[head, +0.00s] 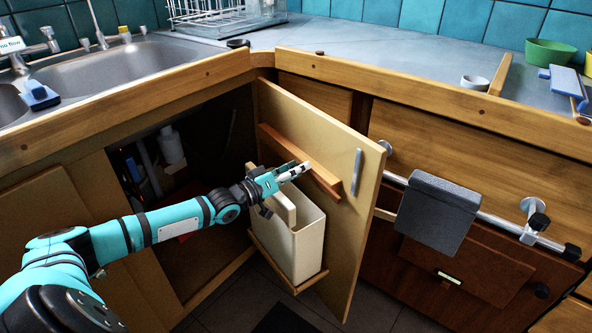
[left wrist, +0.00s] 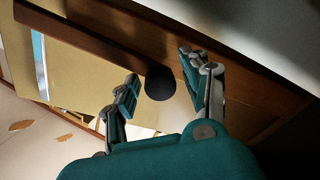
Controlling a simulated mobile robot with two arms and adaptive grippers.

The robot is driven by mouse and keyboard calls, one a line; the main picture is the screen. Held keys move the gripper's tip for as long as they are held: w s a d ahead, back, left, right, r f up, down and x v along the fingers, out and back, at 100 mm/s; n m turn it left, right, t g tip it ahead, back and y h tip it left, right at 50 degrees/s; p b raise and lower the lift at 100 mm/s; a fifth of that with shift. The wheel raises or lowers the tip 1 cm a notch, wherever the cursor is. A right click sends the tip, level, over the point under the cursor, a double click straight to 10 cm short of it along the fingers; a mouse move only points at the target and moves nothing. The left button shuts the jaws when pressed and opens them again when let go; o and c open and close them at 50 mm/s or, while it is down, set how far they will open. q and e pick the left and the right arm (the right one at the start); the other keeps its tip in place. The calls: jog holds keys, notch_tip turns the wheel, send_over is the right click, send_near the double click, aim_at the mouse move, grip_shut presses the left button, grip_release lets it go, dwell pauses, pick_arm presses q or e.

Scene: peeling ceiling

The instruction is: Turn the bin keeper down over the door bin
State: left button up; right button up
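The cream door bin (head: 309,250) stands upright on a small shelf on the inside of the open cabinet door (head: 322,123). Contact cannot be told. The gripper hides part of the bar. My right gripper is out of view.
The open cupboard (head: 185,150) is dark, with pipes and bottles. A metal handle (head: 357,172) is on the door. A rail with a dark grey cloth (head: 440,212) is to the right. The counter (head: 360,45) is above, with a sink (head: 120,70) at left.

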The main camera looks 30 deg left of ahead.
pick_arm(q)
jog(key=shift+f, duration=0.1)
grip_shut()
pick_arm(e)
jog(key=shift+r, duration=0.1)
pick_arm(q)
jog(key=m+p, duration=0.2)
jog(key=m, duration=0.1)
jog(key=shift+s+m, duration=0.1)
jog(key=shift+m, duration=0.2)
jog(key=m+p, duration=0.2)
jog(key=m, duration=0.4)
jog(key=shift+f+p, duration=0.15)
jog(key=shift+p, duration=0.15)
jog(key=shift+m+h, duration=0.3)
jog(key=shift+m, duration=0.9)
jog(key=m, duration=0.2)
jog(key=shift+m+p, duration=0.3)
jog(key=shift+m, duration=1.3)
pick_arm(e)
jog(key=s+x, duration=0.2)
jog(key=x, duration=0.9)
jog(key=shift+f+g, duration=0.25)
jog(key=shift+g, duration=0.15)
pick_arm(q)
jog(key=shift+a+r+m, duration=0.2)
jog(key=shift+m, duration=0.1)
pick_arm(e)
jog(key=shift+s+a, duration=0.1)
